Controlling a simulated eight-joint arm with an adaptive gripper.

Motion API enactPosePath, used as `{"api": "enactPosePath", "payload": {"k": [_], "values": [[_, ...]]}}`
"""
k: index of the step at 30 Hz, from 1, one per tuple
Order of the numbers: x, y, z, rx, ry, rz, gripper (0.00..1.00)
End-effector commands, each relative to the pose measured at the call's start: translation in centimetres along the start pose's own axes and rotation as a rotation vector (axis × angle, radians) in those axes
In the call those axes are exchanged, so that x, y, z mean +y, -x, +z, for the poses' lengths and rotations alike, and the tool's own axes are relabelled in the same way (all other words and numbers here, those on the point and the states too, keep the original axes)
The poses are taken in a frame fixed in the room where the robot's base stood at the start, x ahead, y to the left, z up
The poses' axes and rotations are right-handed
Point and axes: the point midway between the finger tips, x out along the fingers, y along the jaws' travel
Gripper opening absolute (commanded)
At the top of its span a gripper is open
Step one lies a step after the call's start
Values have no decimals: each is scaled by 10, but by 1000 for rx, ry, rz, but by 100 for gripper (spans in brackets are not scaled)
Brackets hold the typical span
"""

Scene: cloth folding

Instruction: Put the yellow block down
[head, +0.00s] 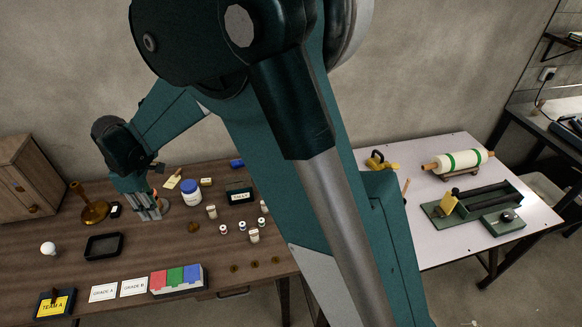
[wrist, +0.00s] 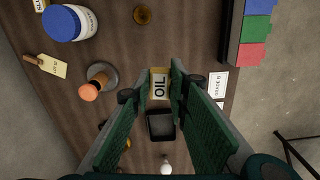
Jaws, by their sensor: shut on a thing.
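The yellow block (wrist: 159,85), with the dark letters OIL on its face, is between the fingertips of my gripper (wrist: 161,88) in the wrist view. My gripper is shut on it, one finger on each side. In the head view my gripper (head: 149,213) points down over the left part of the brown table (head: 140,251). I cannot make the block out clearly there. The wrist view does not show clearly whether the block touches the table.
A black open tray (head: 104,247) lies left of my gripper. An orange-knobbed piece on a round metal base (wrist: 97,82) stands close by. A white jar with a blue lid (head: 191,192) is to the right. Red, green and blue blocks (head: 176,279) and grade cards stand at the front.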

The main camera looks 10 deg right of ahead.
Motion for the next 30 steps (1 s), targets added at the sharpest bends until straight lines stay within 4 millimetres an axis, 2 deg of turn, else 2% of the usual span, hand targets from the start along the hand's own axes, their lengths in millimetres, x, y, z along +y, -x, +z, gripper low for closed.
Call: {"api": "enactPosePath", "payload": {"k": [14, 30], "values": [[93, -2, 92, 0, -220, 0, 9], [182, -2, 219, 0, -478, 0, 9]]}}
